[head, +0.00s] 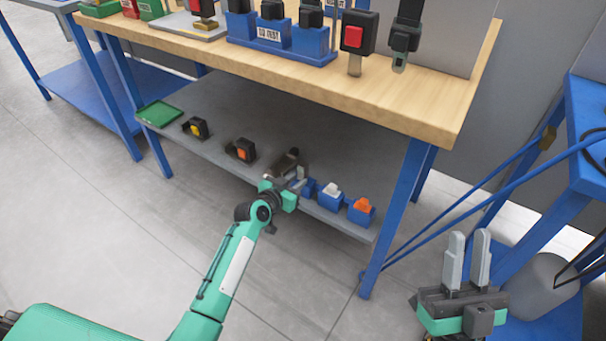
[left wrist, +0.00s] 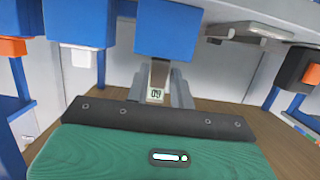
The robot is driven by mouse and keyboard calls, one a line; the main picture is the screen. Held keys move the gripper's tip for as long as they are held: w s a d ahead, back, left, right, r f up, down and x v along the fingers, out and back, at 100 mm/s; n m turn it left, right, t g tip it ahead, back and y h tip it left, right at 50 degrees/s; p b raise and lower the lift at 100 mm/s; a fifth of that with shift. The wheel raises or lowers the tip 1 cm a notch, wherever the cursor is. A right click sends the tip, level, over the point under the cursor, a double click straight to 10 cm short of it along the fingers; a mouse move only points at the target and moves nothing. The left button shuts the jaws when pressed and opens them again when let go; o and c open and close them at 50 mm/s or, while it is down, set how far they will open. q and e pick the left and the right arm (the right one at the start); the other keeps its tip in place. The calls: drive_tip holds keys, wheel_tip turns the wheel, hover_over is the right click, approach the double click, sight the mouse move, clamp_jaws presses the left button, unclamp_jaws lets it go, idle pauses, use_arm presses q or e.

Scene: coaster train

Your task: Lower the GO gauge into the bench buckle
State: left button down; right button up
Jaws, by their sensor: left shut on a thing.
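My left gripper (head: 292,178) is at the lower shelf, beside the left-hand blue block (head: 308,187). The left wrist view appears upside down. There its fingers (left wrist: 158,88) are shut on the pale GO gauge (left wrist: 157,75), whose label reads GO. The gauge meets the blue block (left wrist: 165,30); I cannot tell whether it sits in it or is just clear. The gripper hides the gauge in the head view. A black buckle with a red button (head: 353,36) is at the bench's front edge; I cannot tell if it is the bench buckle. My right gripper (head: 468,262) is open and empty.
Blue blocks with a white top (head: 331,191) and an orange top (head: 361,208) stand right of my left gripper. Black buckles with orange (head: 241,150) and yellow (head: 195,128) and a green tray (head: 159,114) are left. The wooden bench top (head: 420,105) overhangs the shelf.

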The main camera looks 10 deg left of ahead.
use_arm(q)
drive_tip(key=shift+r+p, duration=2.55)
drive_tip(key=shift+r, duration=0.4)
drive_tip(key=s+a+p, duration=0.2)
drive_tip(key=s, duration=0.3)
drive_tip(key=shift+s, duration=0.35)
